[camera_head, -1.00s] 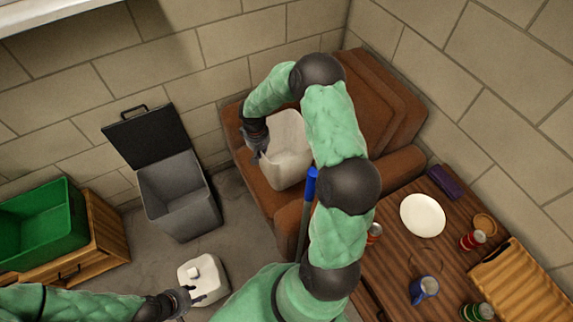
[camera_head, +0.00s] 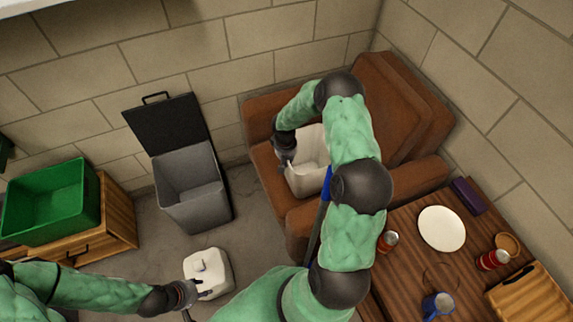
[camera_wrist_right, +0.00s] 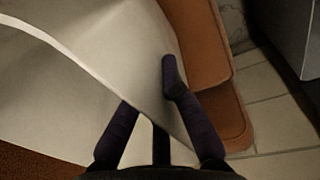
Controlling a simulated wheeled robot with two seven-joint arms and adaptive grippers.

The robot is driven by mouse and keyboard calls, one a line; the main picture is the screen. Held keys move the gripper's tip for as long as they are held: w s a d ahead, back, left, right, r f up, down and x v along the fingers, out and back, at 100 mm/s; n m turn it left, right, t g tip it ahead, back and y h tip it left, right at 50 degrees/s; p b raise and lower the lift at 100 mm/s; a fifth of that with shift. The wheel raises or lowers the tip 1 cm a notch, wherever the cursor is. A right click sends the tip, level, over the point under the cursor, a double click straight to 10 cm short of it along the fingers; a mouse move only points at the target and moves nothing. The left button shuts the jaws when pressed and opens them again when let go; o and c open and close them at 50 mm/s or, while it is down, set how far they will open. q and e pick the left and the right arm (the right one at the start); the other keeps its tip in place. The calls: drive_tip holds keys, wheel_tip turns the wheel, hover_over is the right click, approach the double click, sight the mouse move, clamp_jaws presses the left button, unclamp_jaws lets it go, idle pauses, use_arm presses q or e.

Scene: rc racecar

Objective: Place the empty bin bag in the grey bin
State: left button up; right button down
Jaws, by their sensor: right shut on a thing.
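The white bin bag (camera_head: 303,180) stands open-topped over the seat of the brown armchair. In the right wrist view its pale wall (camera_wrist_right: 110,70) fills much of the left and middle. My right gripper (camera_head: 285,155) is shut on the bag's left edge. In the right wrist view the dark fingers (camera_wrist_right: 150,100) lie on either side of that wall. The grey bin (camera_head: 190,195) stands on the floor left of the armchair, its dark lid (camera_head: 165,125) raised against the wall. My left gripper (camera_head: 188,292) is beside a white canister; its finger opening is unclear.
The white canister (camera_head: 213,268) stands on the floor in front of the bin. The brown armchair (camera_head: 270,195) borders the bin's right side. A green crate (camera_head: 50,210) rests on a wooden cabinet at left. A wooden table (camera_head: 405,260) with a plate, cans and mug is at right.

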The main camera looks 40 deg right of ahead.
drive_tip(key=shift+f, duration=0.35)
drive_tip(key=shift+f+b, duration=0.4)
drive_tip(key=c, duration=1.4)
unclamp_jaws()
drive_tip(key=shift+r, duration=0.1)
